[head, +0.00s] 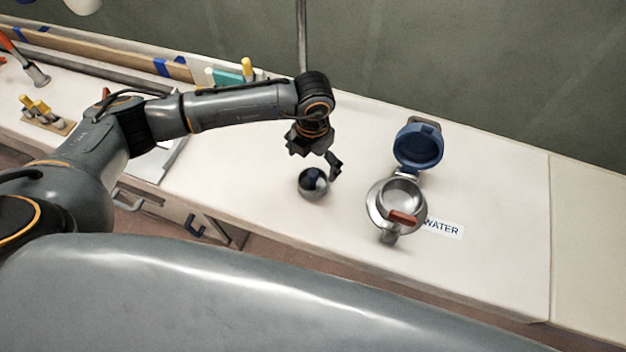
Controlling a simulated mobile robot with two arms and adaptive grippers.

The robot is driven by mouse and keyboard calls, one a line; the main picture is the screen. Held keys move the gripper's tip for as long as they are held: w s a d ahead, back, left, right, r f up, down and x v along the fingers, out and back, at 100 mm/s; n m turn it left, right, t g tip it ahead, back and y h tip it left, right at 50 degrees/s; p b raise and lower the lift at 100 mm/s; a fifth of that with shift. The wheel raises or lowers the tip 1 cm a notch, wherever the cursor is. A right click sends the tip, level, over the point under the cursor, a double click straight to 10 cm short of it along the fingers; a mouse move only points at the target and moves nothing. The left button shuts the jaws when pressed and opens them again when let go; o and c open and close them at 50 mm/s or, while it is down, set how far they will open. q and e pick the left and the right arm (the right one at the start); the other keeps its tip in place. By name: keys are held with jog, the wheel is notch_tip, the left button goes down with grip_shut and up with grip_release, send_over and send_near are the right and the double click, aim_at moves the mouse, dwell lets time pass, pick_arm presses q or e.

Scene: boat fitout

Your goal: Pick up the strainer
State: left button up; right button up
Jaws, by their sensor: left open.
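A small round, shiny dark-metal object (313,183), which looks like the strainer, sits on the white counter (487,265). My left gripper (316,157) points down just above and behind it. Its jaws are apart with nothing between them, and I cannot tell whether a finger touches the object. My right gripper is not in view.
A "WATER" label (443,228) lies beside the housing. At the left are a block with yellow-handled tools (47,125) and a red-handled tool (28,62). A teal item (229,77) stands by the back wall. The counter's right part is clear.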

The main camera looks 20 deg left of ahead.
aim_at(313, 171)
pick_arm(q)
notch_tip(313, 171, down, 3)
jog(key=shift+f, duration=0.1)
jog(key=f+p, duration=0.1)
jog(key=f, duration=0.1)
jog(key=f+p, duration=0.1)
jog(key=f, duration=0.2)
jog(key=shift+s+d, duration=0.1)
jog(key=shift+s, duration=0.1)
jog(key=shift+f, duration=0.2)
jog(key=c, duration=1.3)
